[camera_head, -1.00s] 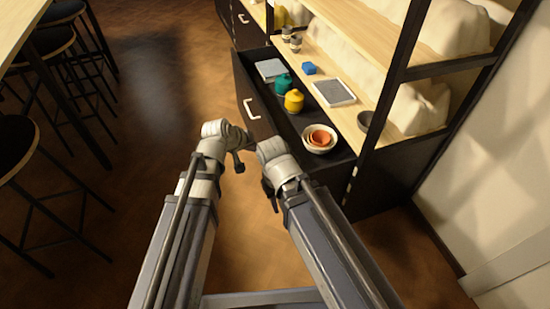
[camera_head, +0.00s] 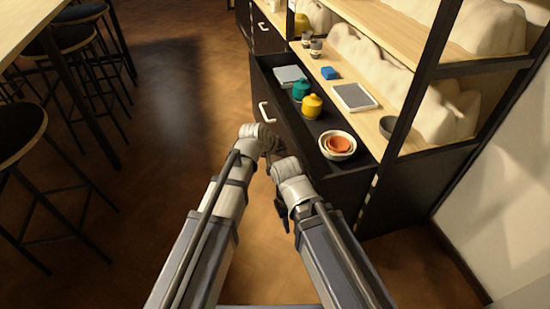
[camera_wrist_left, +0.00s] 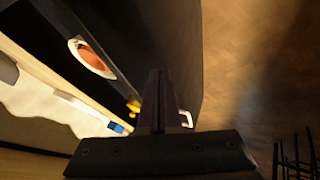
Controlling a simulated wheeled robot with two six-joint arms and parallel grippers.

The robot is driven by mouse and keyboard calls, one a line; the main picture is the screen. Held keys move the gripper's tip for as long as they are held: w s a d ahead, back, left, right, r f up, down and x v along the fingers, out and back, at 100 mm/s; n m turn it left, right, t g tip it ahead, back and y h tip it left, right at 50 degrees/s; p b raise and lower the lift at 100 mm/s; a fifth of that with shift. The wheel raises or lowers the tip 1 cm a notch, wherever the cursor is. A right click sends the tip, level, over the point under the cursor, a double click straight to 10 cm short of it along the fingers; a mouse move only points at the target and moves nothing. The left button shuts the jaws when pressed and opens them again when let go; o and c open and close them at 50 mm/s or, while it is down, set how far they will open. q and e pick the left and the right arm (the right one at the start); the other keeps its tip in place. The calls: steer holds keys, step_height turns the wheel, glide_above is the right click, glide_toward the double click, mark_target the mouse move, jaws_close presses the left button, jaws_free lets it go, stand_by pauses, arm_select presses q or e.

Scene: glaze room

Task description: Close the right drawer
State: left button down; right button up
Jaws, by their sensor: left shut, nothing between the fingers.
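The dark drawer (camera_head: 290,130) stands pulled out of the shelf unit, its front with a white handle (camera_head: 266,111) facing the open floor. Inside are a teal jar (camera_head: 300,91), a yellow jar (camera_head: 312,107), nested bowls (camera_head: 338,145) and a grey-white item (camera_head: 289,74). My left gripper (camera_head: 270,156) is shut and empty, close by the near end of the drawer front; contact cannot be told. In the left wrist view its fingers (camera_wrist_left: 157,98) lie over the drawer, with the handle (camera_wrist_left: 186,118) just right of them. My right gripper (camera_head: 282,212) hangs lower, its fingers too dark to judge.
Another dark drawer front (camera_head: 262,32) is farther back. The wooden shelf (camera_head: 345,118) above holds a framed tray (camera_head: 354,97), a blue block (camera_head: 329,73) and cups. Stools (camera_head: 20,135) and a table stand at left. The floor between is clear.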

arm_select(q)
steer(key=shift+w+d+r, duration=0.1)
steer(key=shift+w+d, duration=0.05)
steer(key=shift+d, duration=0.55)
steer(key=shift+w+d+r, duration=0.1)
steer(key=shift+w+d, duration=0.05)
steer(key=shift+d, duration=0.55)
